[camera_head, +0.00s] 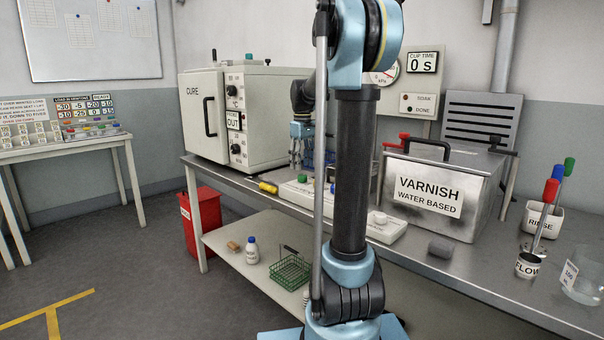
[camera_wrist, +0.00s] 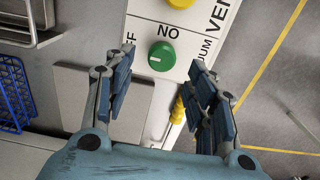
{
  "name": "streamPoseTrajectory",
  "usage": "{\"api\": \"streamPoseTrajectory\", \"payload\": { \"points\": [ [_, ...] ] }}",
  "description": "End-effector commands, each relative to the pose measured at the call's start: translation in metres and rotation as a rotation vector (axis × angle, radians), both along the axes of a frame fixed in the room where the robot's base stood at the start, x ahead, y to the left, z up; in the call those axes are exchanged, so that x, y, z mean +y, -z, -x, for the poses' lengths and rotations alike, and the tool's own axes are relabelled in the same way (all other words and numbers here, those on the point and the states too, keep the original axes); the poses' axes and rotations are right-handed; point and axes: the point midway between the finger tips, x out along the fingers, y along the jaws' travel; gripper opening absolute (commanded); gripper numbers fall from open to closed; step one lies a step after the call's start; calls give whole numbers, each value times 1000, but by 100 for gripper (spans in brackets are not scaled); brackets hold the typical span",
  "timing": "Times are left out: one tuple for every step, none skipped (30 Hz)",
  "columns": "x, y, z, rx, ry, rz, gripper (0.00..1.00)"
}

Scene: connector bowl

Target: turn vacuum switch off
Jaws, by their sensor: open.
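The vacuum switch is a round green knob (camera_wrist: 162,55) on a white panel (camera_wrist: 165,13). The wrist view shows the letters "NO" beside it, part of "FF" to its left and part of "VACUUM" to its right. A short pale mark shows on the knob's left side. My gripper (camera_wrist: 160,72) is open, with its two blue-padded fingers on either side of the knob and apart from it. In the head view my gripper (camera_head: 297,158) hangs just above the green knob (camera_head: 302,178), near the cure oven (camera_head: 203,115).
A yellow knob (camera_wrist: 180,3) sits farther along the panel. A yellow-handled tool (camera_head: 268,187) lies at the bench edge. A blue rack (camera_wrist: 14,90) is at the wrist view's left. A varnish tank (camera_head: 438,199) stands to the right on the bench.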

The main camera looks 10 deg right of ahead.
Motion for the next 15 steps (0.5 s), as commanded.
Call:
{"api": "streamPoseTrajectory", "payload": {
  "points": [
    [0,-10,0,0,0,0,51],
    [0,-16,0,0,0,0,51],
    [0,-23,0,0,0,0,51],
    [0,-28,-1,0,0,0,51],
    [0,-33,-1,0,0,0,51],
    [0,-40,-1,0,0,0,51],
    [0,-44,-1,0,0,0,51],
    [0,-48,-1,0,0,0,51],
    [0,-53,-1,0,0,0,51],
    [0,-57,-1,0,0,0,51],
    [0,-59,-2,0,0,0,51],
    [0,-63,-2,0,0,0,51],
    [0,-65,-2,0,0,0,51],
    [0,-67,-2,0,0,0,51],
    [0,-69,-2,0,0,1,51]
  ]
}}
